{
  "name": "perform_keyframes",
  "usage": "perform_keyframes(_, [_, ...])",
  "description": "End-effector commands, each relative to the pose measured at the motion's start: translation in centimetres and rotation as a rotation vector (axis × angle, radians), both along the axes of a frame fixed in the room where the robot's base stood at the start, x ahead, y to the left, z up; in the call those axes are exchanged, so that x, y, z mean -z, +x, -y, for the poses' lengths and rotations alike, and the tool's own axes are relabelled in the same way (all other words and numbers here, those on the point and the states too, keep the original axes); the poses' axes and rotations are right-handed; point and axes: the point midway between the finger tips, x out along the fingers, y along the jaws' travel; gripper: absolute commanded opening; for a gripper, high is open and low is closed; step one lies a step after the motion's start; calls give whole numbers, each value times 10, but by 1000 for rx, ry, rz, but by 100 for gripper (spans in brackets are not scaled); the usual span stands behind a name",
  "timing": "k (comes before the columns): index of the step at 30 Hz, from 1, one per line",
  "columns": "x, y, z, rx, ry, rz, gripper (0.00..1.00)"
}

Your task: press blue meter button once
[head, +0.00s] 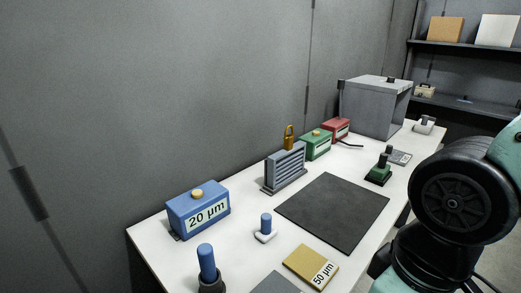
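The blue meter (182,222) is a box on the near left part of the white table, close to the wall. Its front carries a white label reading "20 µm". A round yellow button (197,193) sits on its top, uncovered and with nothing touching it. My gripper is out of view; only links of my arm show at the right edge, well apart from the blue meter.
Behind the blue meter on the white table (150,243) stand a grey slatted block (285,170) with a brass padlock, a green box (314,149) and a red box (337,127). A dark mat (332,212) lies centrally.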

Motion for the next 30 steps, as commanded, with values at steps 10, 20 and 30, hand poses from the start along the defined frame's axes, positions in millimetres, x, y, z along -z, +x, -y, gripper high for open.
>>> perform_keyframes(10, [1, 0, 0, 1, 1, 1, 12])
perform_keyframes(20, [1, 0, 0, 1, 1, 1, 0])
perform_keyframes(30, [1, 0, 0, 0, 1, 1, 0])
